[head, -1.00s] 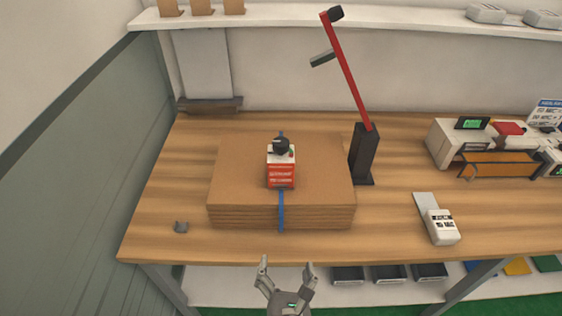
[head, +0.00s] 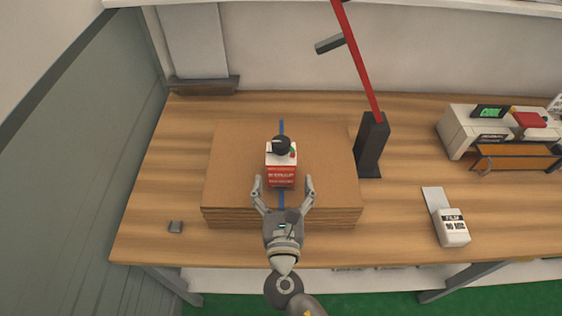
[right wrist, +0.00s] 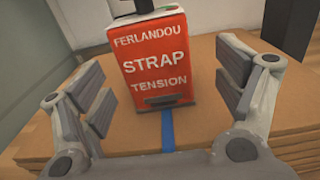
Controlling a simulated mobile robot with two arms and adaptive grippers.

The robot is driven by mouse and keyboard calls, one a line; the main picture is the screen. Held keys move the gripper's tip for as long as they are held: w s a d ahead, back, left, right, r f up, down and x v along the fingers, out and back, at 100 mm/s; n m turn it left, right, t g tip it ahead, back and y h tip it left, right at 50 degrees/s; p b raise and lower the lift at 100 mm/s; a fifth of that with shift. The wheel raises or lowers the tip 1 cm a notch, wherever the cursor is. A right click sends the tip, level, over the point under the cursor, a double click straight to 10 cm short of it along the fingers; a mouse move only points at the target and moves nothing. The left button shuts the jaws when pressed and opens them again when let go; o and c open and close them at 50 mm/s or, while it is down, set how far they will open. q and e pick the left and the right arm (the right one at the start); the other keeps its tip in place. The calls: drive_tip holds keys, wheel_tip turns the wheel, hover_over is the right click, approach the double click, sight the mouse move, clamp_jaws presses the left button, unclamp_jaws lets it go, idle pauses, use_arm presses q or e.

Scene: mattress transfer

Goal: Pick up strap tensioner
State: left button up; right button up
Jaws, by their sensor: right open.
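The strap tensioner (head: 281,172) is a red and white box with a black knob on top. It stands upright on a stack of brown cardboard sheets (head: 225,160), over a blue strap (head: 281,127). In the right wrist view its red face (right wrist: 155,62) reads "FERLANDOU STRAP TENSION". My right gripper (head: 284,184) is open at the tensioner's near side, with one finger toward each side of it. In the right wrist view the box stands just beyond the open fingers (right wrist: 165,90), not gripped. My left gripper is not in view.
A black post (head: 371,145) with a red arm stands right of the stack. A white labelled device (head: 452,227) and a printer-like machine (head: 478,132) are farther right. The wooden table (head: 400,165) is otherwise mostly bare there.

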sight(281, 177)
drive_tip(key=shift+w, duration=0.4)
drive_tip(key=w, duration=0.1)
drive_tip(key=w+p, duration=0.1)
drive_tip(key=w, duration=0.1)
drive_tip(key=w+p, duration=0.1)
drive_tip(key=shift+w+a+r, duration=0.1)
drive_tip(key=shift+w+a, duration=0.15)
drive_tip(key=shift+w, duration=0.35)
drive_tip(key=shift+s, duration=0.1)
drive_tip(key=c, duration=1.9)
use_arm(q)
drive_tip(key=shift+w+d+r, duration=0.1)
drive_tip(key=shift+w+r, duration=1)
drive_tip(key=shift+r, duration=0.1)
use_arm(e)
drive_tip(key=shift+r, duration=0.15)
